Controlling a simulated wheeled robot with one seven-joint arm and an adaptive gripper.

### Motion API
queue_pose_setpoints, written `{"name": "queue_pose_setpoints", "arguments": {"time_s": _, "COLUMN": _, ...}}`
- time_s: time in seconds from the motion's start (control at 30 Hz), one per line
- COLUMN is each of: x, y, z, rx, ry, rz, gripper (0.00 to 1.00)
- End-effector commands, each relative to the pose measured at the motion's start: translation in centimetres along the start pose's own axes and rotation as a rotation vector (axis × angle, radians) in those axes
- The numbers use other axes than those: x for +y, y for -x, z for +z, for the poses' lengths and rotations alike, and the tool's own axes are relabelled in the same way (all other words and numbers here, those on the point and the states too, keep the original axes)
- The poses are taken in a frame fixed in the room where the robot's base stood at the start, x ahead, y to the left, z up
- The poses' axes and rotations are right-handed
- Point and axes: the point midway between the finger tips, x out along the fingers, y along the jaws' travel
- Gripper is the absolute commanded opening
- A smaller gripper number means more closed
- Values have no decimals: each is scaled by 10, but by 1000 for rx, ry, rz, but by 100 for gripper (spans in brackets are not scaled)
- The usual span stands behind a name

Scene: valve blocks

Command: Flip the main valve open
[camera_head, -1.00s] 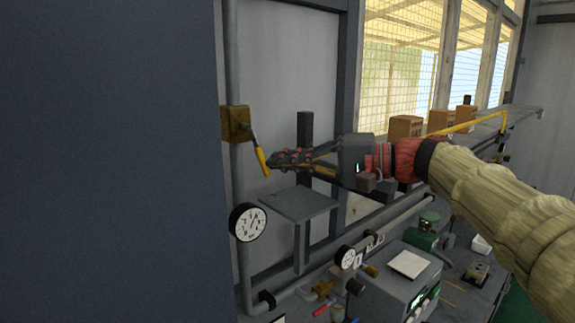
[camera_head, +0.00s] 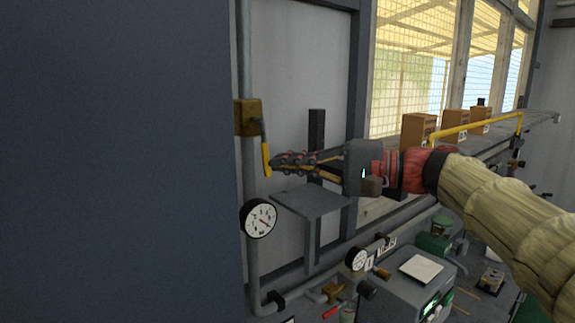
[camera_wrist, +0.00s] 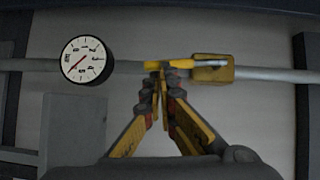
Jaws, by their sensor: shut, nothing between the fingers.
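The main valve is a brass-yellow block (camera_head: 248,117) on the upright grey pipe at the left. Its lever (camera_head: 266,158) has a yellow grip and hangs almost straight down, close beside the pipe. In the wrist view the valve block (camera_wrist: 213,69) is right of centre, with the yellow lever (camera_wrist: 181,63) lying along the pipe. My gripper (camera_head: 274,164) is shut and empty, its fingertips at the right side of the lever's lower end. In the wrist view the fingertips (camera_wrist: 154,76) meet the lever's end; whether they touch is hard to tell.
A round white gauge (camera_head: 259,219) sits on the pipe below the valve. A grey shelf plate (camera_head: 311,201) stands under my gripper. A large dark panel (camera_head: 115,160) fills the left. Boxes (camera_head: 418,131) and a cluttered bench lie to the right.

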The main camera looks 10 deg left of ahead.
Motion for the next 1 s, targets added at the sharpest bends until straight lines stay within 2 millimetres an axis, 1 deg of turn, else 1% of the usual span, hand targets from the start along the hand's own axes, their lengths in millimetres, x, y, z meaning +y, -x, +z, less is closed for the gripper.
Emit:
{"name": "queue_pose_setpoints", "arguments": {"time_s": 0.4, "x": 1, "y": 0, "z": 0, "rx": 0, "ry": -1, "rz": 1, "gripper": 0}}
{"name": "queue_pose_setpoints", "arguments": {"time_s": 0.53, "x": 0, "y": 7, "z": -1, "rx": 3, "ry": 0, "rz": 1, "gripper": 0}}
{"name": "queue_pose_setpoints", "arguments": {"time_s": 0.67, "x": 0, "y": 27, "z": -1, "rx": 5, "ry": 0, "rz": 1, "gripper": 0}}
{"name": "queue_pose_setpoints", "arguments": {"time_s": 0.9, "x": 1, "y": 76, "z": -1, "rx": 5, "ry": -1, "rz": 1, "gripper": 0}}
{"name": "queue_pose_setpoints", "arguments": {"time_s": 1.0, "x": 1, "y": 94, "z": -1, "rx": 4, "ry": -1, "rz": 0, "gripper": 0}}
